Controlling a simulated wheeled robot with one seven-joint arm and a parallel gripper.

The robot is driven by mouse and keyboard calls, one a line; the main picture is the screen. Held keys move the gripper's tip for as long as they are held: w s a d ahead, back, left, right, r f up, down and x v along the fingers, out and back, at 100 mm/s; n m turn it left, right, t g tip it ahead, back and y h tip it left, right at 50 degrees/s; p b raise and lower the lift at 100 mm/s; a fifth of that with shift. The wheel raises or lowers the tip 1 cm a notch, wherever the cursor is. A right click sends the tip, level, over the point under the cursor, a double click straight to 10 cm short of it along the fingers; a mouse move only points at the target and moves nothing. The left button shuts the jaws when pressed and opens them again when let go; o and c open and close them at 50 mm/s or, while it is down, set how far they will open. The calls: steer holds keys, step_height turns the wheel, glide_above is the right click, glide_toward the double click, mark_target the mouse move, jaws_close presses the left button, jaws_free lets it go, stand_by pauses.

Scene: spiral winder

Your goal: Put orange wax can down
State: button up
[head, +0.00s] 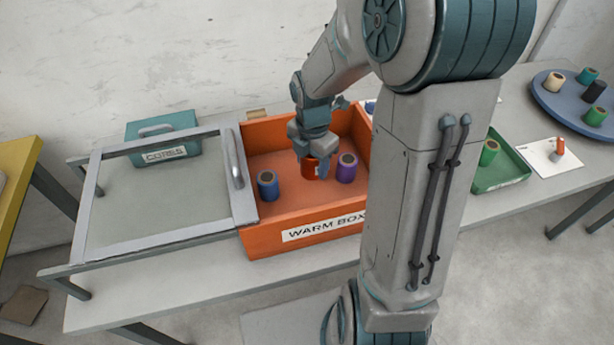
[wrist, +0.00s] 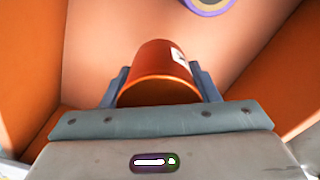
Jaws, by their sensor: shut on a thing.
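The orange wax can (head: 310,168) is inside the orange box labelled "WARM BOX" (head: 270,238), between a blue can (head: 267,186) on its left and a purple can (head: 346,168) on its right. My gripper (head: 314,158) reaches down into the box and is shut on the orange can. In the wrist view the orange can (wrist: 160,70) sits between the two fingers, with a small white label on its side. Whether its base touches the box floor cannot be told. Part of the purple can (wrist: 208,4) shows at the top of the wrist view.
The box's framed lid (head: 160,240) is slid to the left, leaving the box open. A teal box labelled "CORES" (head: 163,138) stands behind the lid. To the right are a green tray (head: 508,165), a white card (head: 548,165) and a blue round stand (head: 560,110) with several cans.

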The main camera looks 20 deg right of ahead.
mark_target(307, 186)
steer(key=shift+s+a+f, duration=0.2)
steer(key=shift+a+f, duration=0.25)
steer(key=shift+a, duration=0.15)
steer(key=shift+f+b, duration=0.3)
steer(key=shift+f, duration=1.65)
steer(key=shift+f, duration=0.15)
steer(key=o, duration=1.1)
